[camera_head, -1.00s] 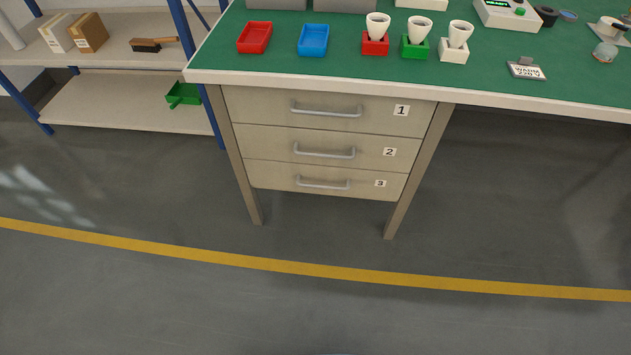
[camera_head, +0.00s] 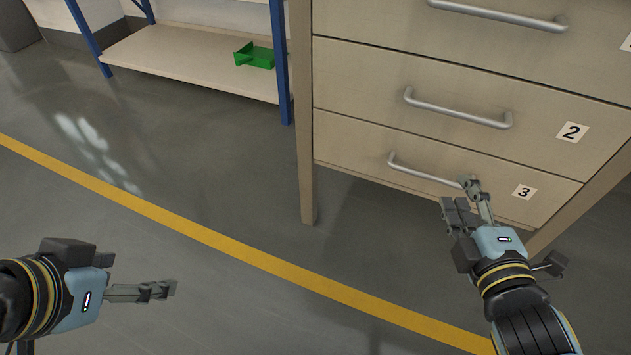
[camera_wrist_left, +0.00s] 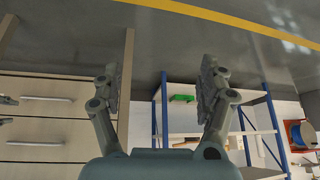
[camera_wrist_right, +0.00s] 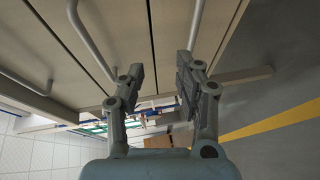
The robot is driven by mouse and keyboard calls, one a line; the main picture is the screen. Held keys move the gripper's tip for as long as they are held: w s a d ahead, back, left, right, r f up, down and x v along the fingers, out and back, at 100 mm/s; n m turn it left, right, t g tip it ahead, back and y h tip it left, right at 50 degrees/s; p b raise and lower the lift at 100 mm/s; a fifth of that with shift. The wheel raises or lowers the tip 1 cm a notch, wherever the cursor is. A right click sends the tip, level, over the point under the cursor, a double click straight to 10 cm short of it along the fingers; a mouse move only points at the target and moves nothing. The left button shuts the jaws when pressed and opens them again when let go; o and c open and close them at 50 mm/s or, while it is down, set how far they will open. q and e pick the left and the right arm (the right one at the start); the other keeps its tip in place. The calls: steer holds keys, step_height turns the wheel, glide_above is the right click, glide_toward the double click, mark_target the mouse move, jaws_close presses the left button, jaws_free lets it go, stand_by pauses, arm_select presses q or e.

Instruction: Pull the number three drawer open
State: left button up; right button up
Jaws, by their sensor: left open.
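The number three drawer (camera_head: 365,140) is the lowest of the cabinet's drawers in the head view and looks closed, with a "3" label (camera_head: 524,192). Its grey bar handle (camera_head: 420,174) shows, but its right end is hidden by my right gripper (camera_head: 466,196). In the right wrist view my right gripper (camera_wrist_right: 158,80) has its fingers apart. That handle (camera_wrist_right: 197,22) runs down to the tip of the right-hand finger; I cannot tell whether they touch. My left gripper (camera_head: 168,289) is open and empty over the floor, away from the cabinet; it also shows in the left wrist view (camera_wrist_left: 160,80).
The number two drawer (camera_head: 360,85) is closed above, its handle (camera_head: 455,110) sticking out. A cabinet leg (camera_head: 306,130) stands left of the drawers. A shelf (camera_head: 180,65) with a green bin (camera_head: 258,56) is further left. The floor in front is clear, with a yellow line (camera_head: 200,232).

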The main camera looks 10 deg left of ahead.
steer(key=b, duration=0.2)
glide_toward(433, 180)
steer(key=b+x, duration=0.1)
steer(key=x, duration=0.9)
steer(key=shift+w+f+b, duration=0.1)
steer(key=shift+w+b, duration=0.25)
arm_select(q)
step_height(433, 180, down, 8)
steer(key=s+t, duration=0.1)
steer(key=shift+s+r, duration=0.2)
steer(key=shift+s, duration=0.05)
arm_select(e)
jaws_close()
